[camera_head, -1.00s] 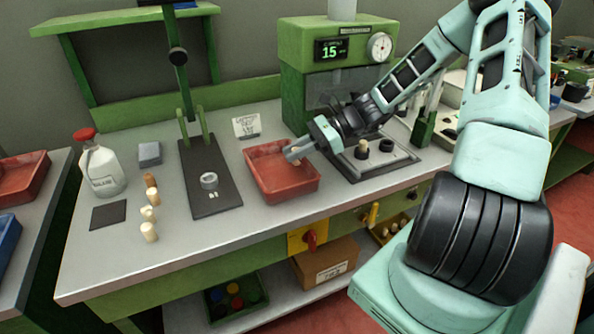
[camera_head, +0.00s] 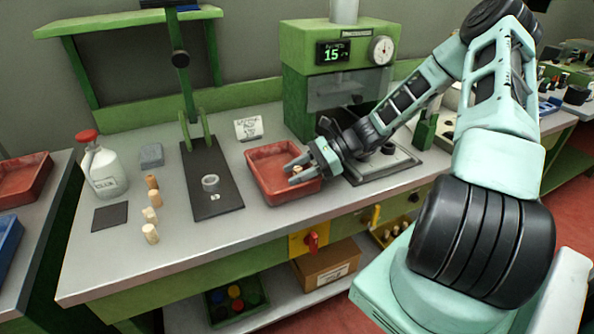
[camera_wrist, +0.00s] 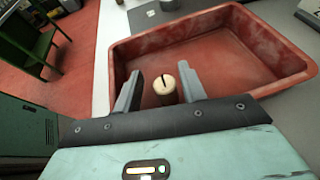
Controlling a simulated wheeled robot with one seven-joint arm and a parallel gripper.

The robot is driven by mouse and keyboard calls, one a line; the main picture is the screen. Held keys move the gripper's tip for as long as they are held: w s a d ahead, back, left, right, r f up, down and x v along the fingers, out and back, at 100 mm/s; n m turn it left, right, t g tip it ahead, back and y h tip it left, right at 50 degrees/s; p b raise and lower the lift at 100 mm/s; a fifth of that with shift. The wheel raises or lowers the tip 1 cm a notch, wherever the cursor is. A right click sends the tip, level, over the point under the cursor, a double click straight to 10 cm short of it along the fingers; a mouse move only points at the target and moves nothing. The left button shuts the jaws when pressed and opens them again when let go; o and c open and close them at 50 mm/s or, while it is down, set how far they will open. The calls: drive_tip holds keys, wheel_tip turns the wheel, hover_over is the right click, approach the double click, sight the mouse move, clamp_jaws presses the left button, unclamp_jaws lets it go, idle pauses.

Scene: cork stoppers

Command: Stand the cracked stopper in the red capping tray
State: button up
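The cracked stopper (camera_wrist: 164,84) is pale cork with a dark slit across its top. In the wrist view it is between my two fingers, with small gaps beside it, inside the red capping tray (camera_wrist: 215,45). It looks upright, but its foot is hidden. In the head view the stopper (camera_head: 297,169) shows small at the right part of the red tray (camera_head: 264,164). My gripper (camera_head: 291,170) is open around it, reaching into the tray from the right.
Several stoppers (camera_head: 150,233) stand in a row on the bench at left, beside a dark mat (camera_head: 110,217) and a white bottle (camera_head: 103,172). A dark stand base (camera_head: 215,180) is left of the tray. The green press (camera_head: 338,60) rises behind my arm.

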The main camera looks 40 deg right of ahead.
drive_tip(key=shift+r, duration=0.15)
drive_tip(key=b+v, duration=0.1)
drive_tip(key=v, duration=1.1)
drive_tip(key=a+n+g, duration=0.1)
drive_tip(key=a+n, duration=0.1)
drive_tip(key=a, duration=0.2)
drive_tip(key=a+n+g+h, duration=0.1)
drive_tip(key=a+n+g, duration=0.1)
drive_tip(key=a, duration=0.2)
drive_tip(key=a+r+n+g, duration=0.1)
drive_tip(key=a+n+g, duration=0.1)
drive_tip(key=a, duration=0.1)
drive_tip(key=shift+w+a, duration=0.3)
drive_tip(key=shift+a, duration=0.1)
drive_tip(key=s+a+r+n+h, duration=0.3)
drive_tip(key=s+a+n+h, duration=0.2)
drive_tip(key=s+a+n, duration=0.4)
drive_tip(key=s+a+r+n+h, duration=0.2)
drive_tip(key=s+a+n+h, duration=0.3)
drive_tip(key=s+a+n, duration=0.5)
drive_tip(key=a+n, duration=0.5)
drive_tip(key=a, duration=0.1)
drive_tip(key=shift+s+a+r+n+g+h, duration=0.2)
drive_tip(key=shift+r+n+g+h, duration=0.1)
drive_tip(key=shift+r, duration=0.1)
